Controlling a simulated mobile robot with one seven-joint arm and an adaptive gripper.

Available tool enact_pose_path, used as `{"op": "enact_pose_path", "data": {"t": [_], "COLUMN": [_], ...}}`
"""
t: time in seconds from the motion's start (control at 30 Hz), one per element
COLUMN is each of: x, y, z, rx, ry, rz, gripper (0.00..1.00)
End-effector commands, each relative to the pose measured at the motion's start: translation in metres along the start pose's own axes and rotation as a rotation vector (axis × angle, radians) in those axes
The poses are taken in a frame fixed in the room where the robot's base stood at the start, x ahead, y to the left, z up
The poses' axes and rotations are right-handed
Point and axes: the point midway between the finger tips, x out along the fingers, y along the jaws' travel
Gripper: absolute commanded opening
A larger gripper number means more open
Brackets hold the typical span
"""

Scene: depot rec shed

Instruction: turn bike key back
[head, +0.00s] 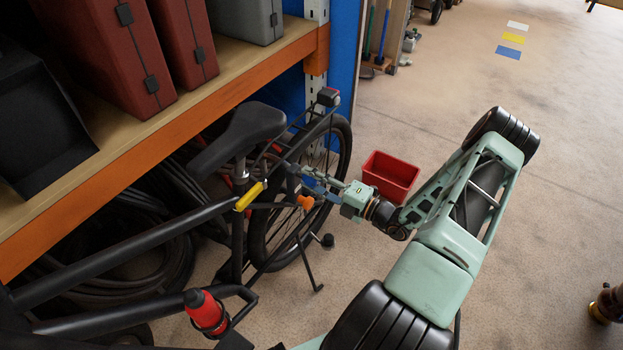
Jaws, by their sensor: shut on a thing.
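The black bike (243,240) stands beside the shelf with its saddle and rear wheel towards the middle of the head view. A small orange piece (306,202), which looks like the bike key's head or tag, shows beside the rear wheel, at the end of a dark bar. My gripper (302,182) reaches in from the right at the rear wheel, below the rack. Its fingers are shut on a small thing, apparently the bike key. The fingertips and the lock are too small and overlapped to make out, so the key's angle cannot be told.
A red bin (390,176) stands on the floor just behind my gripper. The orange-edged shelf (170,135) with red cases (120,55) runs along the left. A yellow piece (250,196) and a red bottle (206,312) are on the bike. The floor at right is mostly clear.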

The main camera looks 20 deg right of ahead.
Motion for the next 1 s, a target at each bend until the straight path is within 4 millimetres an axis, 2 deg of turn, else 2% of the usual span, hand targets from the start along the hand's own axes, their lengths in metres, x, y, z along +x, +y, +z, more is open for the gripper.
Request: {"op": "enact_pose_path", "data": {"t": [0.2, 0.23, 0.4, 0.67, 0.77, 0.87, 1.0], "x": [-0.001, -0.001, -0.001, -0.001, -0.007, -0.022, -0.052], "y": [-0.001, -0.001, -0.001, 0.0, -0.001, 0.0, 0.0], "z": [-0.001, -0.001, 0.0, 0.0, 0.001, 0.001, 0.001], "rx": [0.003, 0.003, 0.002, 0.0, 0.0, 0.0, 0.0], "ry": [0.0, 0.0, 0.0, -0.001, -0.002, -0.003, -0.005], "rz": [-0.002, -0.002, -0.001, -0.001, -0.001, 0.0, -0.001], "gripper": [0.07, 0.33, 0.49, 0.49, 0.49, 0.49, 0.49]}}
